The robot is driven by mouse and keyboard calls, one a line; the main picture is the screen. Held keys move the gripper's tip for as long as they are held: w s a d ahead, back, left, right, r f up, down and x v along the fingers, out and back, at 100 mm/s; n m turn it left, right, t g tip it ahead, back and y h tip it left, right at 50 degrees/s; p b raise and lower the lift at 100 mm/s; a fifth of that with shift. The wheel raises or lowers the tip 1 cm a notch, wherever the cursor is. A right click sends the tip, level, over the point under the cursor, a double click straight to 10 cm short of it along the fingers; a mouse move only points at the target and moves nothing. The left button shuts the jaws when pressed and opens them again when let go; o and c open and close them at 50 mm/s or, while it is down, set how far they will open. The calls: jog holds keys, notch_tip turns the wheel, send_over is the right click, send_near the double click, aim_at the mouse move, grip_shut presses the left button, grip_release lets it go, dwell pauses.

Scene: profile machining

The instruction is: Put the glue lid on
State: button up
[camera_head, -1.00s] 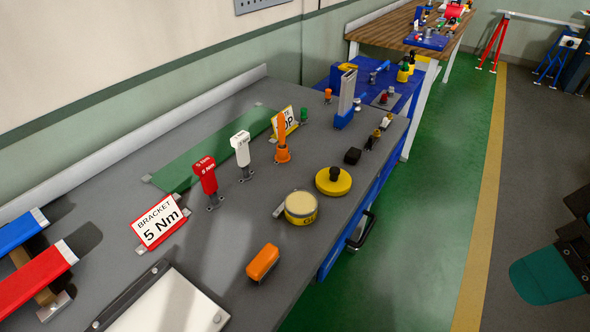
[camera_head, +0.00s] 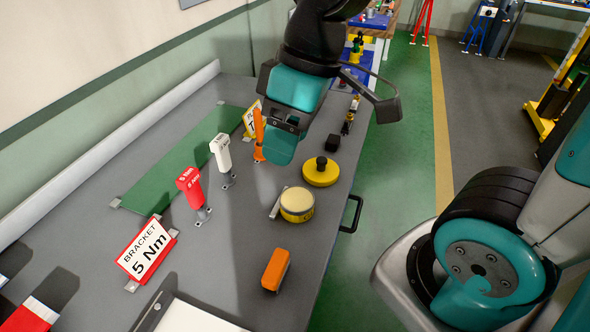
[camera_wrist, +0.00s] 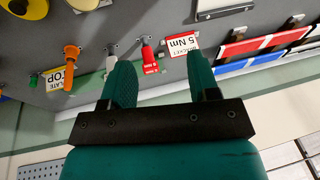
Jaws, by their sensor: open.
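The glue lid (camera_head: 320,173) is a round yellow disc with a black knob on top, lying flat on the grey bench near its front edge. The glue pot (camera_head: 297,206), a yellow tin with a pale cream top, stands uncovered beside it, nearer to me. My gripper (camera_head: 284,145) is open and empty, raised above the bench to the upper left of the lid. In the wrist view my two teal fingers (camera_wrist: 162,78) are spread apart with nothing between them. The lid (camera_wrist: 22,8) and pot (camera_wrist: 86,3) are partly cut off at that view's top left.
An orange block (camera_head: 275,269) lies in front of the pot. Red (camera_head: 190,185) and white (camera_head: 221,152) upright tools, an orange one (camera_head: 259,136) and a "5 Nm" sign (camera_head: 147,250) stand to the left. A black block (camera_head: 332,142) lies behind the lid.

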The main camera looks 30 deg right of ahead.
jog(key=w+d+f+n+h+b, duration=0.2)
jog(key=w+d+f, duration=0.3)
jog(key=w+d, duration=0.4)
jog(key=n+h+b, duration=0.1)
jog(key=n+b, duration=0.1)
send_near(322, 159)
jog(key=shift+g, duration=0.3)
notch_tip(322, 159, down, 5)
jog(key=shift+w+a+r+p, duration=0.1)
jog(key=shift+w+r+p, duration=0.05)
jog(key=shift+p, duration=0.7)
jog(key=shift+w+f+p, duration=0.1)
jog(key=shift+f+p, duration=0.7)
jog(key=shift+f, duration=2.2)
jog(key=c, duration=1)
